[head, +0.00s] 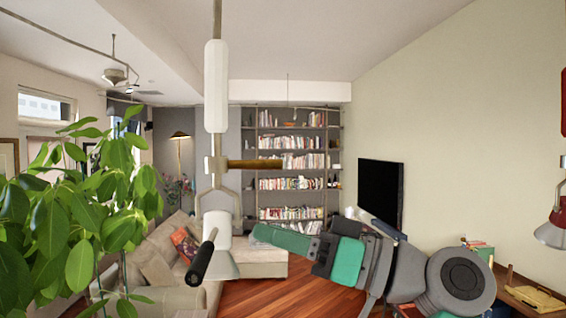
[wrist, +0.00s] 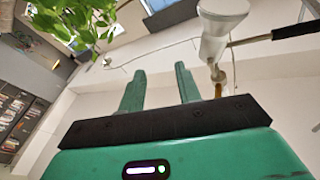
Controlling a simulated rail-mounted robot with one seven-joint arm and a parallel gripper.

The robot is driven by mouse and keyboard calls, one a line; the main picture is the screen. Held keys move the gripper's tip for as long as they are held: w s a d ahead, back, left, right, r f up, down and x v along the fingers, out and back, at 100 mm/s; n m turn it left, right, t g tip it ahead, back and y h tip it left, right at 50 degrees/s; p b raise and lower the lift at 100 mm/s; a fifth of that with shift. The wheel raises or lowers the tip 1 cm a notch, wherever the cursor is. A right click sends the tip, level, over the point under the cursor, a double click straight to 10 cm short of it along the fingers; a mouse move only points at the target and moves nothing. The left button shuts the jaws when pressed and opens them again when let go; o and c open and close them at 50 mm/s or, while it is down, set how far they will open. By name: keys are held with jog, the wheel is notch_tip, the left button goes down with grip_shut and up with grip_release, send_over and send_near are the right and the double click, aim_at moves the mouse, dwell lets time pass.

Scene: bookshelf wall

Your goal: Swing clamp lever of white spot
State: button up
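The white spot (head: 219,262) hangs from a vertical pole in the head view, with a black handle (head: 201,258) sticking out at its front. Above it, a clamp (head: 216,165) sits on the pole, and its brass lever (head: 262,164) points right, about level. My gripper (head: 256,232), with green fingers, is below the lever and just right of the spot in the picture. In the wrist view the two fingers (wrist: 160,85) stand apart with nothing between them. The white spot (wrist: 222,18) and its black handle (wrist: 285,34) show at the upper right there, beyond the fingers.
A leafy plant (head: 80,215) fills the left side of the head view. A sofa (head: 170,265) and a bookshelf (head: 292,165) stand behind. A dark screen (head: 381,193) hangs on the right wall. A wooden desk (head: 525,290) is at lower right. The air around the lever looks clear.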

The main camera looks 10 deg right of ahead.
aim_at(268, 165)
jog(key=s+d+r+n+g+y, duration=0.4)
jog(key=s+d+r+n+g, duration=0.1)
jog(key=r+g, duration=0.2)
jog(key=p+x, duration=0.2)
jog(key=x, duration=0.4)
jog(key=shift+w+a+r, duration=0.15)
jog(key=shift+a, duration=0.1)
jog(key=shift+a+r+t, duration=0.1)
jog(key=shift+a+t, duration=0.2)
jog(key=shift+a, duration=0.2)
grip_shut()
